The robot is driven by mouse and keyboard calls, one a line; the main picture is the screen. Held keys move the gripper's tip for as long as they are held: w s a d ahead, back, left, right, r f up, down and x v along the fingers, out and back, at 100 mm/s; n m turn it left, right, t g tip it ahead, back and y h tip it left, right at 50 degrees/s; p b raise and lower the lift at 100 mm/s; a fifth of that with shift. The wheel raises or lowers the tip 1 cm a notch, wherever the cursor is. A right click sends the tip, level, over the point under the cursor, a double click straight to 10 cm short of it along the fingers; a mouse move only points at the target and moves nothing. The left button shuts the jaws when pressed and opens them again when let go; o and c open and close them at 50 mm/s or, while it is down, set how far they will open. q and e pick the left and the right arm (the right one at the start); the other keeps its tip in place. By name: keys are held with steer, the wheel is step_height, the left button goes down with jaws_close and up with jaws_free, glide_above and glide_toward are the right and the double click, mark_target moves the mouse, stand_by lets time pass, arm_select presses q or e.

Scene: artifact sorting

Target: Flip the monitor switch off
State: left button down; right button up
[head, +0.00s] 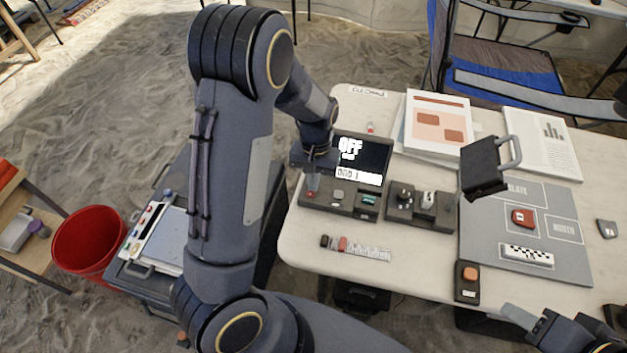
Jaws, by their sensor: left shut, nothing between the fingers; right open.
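The monitor (373,157) stands at the left end of the table, and its dark screen shows "OFF" in large white letters. Its dark base panel (343,196) carries several small controls, with a red one (310,194) at the left end. My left gripper (313,183) is shut and empty, pointing down over the left end of this panel, close to the red control. Whether it touches is unclear. The arm and gripper cover the monitor's left edge. My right gripper (527,322) is open at the lower right, by the table's front edge.
Right of the monitor are a dark tray (420,207), a black lidded device (484,167) and a grey mat (480,240) with a red piece (523,218). A scale bar (365,250) and an orange-button box (467,282) lie in front. Papers (437,118) lie behind.

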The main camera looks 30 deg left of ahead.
arm_select(q)
steer(key=r+p, duration=0.2)
steer(key=r, duration=0.3)
steer(key=shift+s+d+p, duration=0.1)
steer(key=shift+s+p, duration=0.2)
steer(key=shift+p, duration=0.1)
step_height(320, 180, up, 8)
steer(key=s, duration=0.1)
steer(key=shift+s+d+r, duration=0.15)
steer(key=shift+s+r, duration=0.1)
steer(key=shift+r, duration=0.1)
steer(key=s+d+r+t+h, duration=0.1)
steer(key=s+d+r+t, duration=0.1)
steer(key=s, duration=0.6)
steer(key=s+d+r+m+t+h, duration=0.1)
steer(key=s+r+t+h, duration=0.1)
steer(key=s+r+t, duration=0.3)
steer(key=s, duration=0.4)
steer(key=shift+s+d+r, duration=0.2)
steer(key=shift+d+r, duration=0.1)
steer(key=shift+d, duration=0.1)
